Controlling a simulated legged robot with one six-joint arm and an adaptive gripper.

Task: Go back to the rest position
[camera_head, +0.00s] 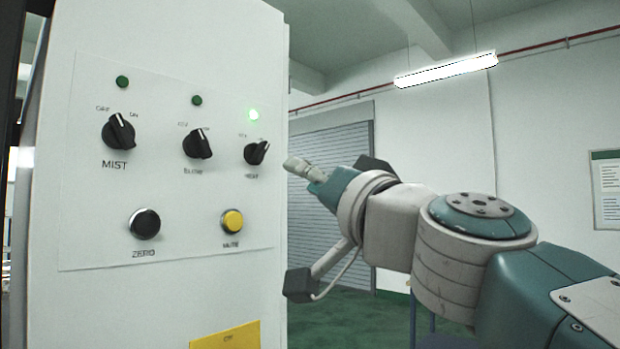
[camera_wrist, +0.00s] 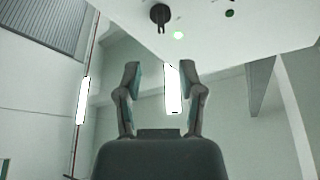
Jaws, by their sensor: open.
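My gripper (camera_head: 299,168) is at the right edge of the white control panel, close to the rightmost black knob (camera_head: 257,153). In the wrist view my gripper (camera_wrist: 162,70) shows two fingers spread apart with nothing between them. In that view a black knob (camera_wrist: 160,16) and a lit green lamp (camera_wrist: 178,35) lie beyond the fingertips, apart from them. In the head view the lamp (camera_head: 253,115) above the rightmost knob glows green. The rest position itself is not marked in either view.
The white cabinet (camera_head: 262,50) fills the left side. Its panel also has a MIST knob (camera_head: 118,132), a middle knob (camera_head: 197,144), a black ZERO button (camera_head: 145,223) and a yellow button (camera_head: 232,221). A grey shutter (camera_head: 345,150) stands behind.

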